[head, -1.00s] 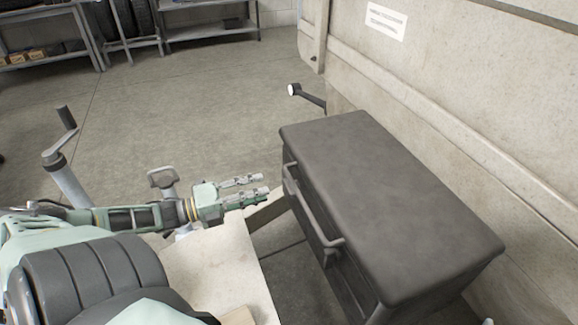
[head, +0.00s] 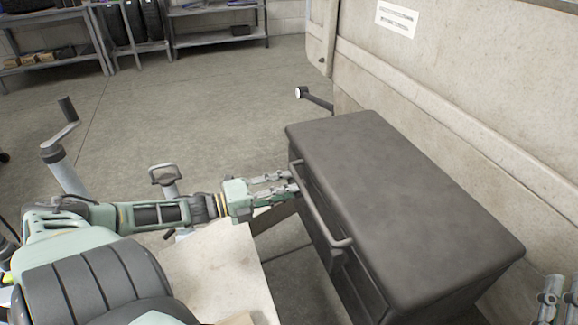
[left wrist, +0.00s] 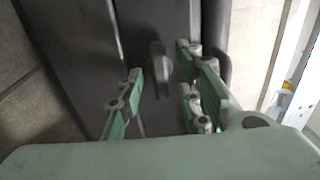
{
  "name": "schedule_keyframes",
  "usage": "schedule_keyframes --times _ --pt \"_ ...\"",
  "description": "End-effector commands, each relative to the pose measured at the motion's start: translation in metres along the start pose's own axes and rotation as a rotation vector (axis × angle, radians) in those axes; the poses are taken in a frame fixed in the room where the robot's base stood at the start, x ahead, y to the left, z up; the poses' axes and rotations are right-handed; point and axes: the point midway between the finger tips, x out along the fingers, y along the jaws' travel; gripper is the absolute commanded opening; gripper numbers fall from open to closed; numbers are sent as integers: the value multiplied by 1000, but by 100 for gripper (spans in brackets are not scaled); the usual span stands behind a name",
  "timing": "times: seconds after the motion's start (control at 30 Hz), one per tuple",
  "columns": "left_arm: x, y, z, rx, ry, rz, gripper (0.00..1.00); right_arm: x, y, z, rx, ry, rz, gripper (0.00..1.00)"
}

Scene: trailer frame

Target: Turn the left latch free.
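A dark grey box (head: 400,200) with a long front handle (head: 318,210) stands against the pale wall. My left gripper (head: 290,183) is at the left end of the box's front, by the handle's end. In the left wrist view my left gripper (left wrist: 163,90) is open, with its green-padded fingers on either side of a dark upright latch tab (left wrist: 159,70). I cannot tell whether either finger touches it. In the head view this latch is hidden behind the gripper and handle. Another latch (head: 338,258) shows below the handle's right end. My right gripper (head: 560,292) is partly in view at the lower right edge.
A pale beam (head: 215,265) lies in front of the box. A grey crank post (head: 62,160) and a smaller handled post (head: 165,178) stand at left. A dark rod (head: 315,98) sticks out behind the box. The floor behind is open up to the shelves (head: 215,25).

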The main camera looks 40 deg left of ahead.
Motion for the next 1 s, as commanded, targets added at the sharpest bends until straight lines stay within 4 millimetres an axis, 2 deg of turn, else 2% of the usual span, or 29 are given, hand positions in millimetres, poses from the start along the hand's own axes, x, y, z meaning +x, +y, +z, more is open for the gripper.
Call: schedule_keyframes --times 0.23,0.57,0.93,1.0 --pt "12 0 0 0 1 0 33 -2 -3 -24 5 127 -5 40" --pt "13 0 0 0 0 1 33 -2 -3 -28 6 144 -6 40" --pt "13 0 0 0 0 1 1 -2 -3 -28 6 142 -6 40" --pt "13 0 0 0 0 1 0 -2 -3 -28 6 142 -6 40"
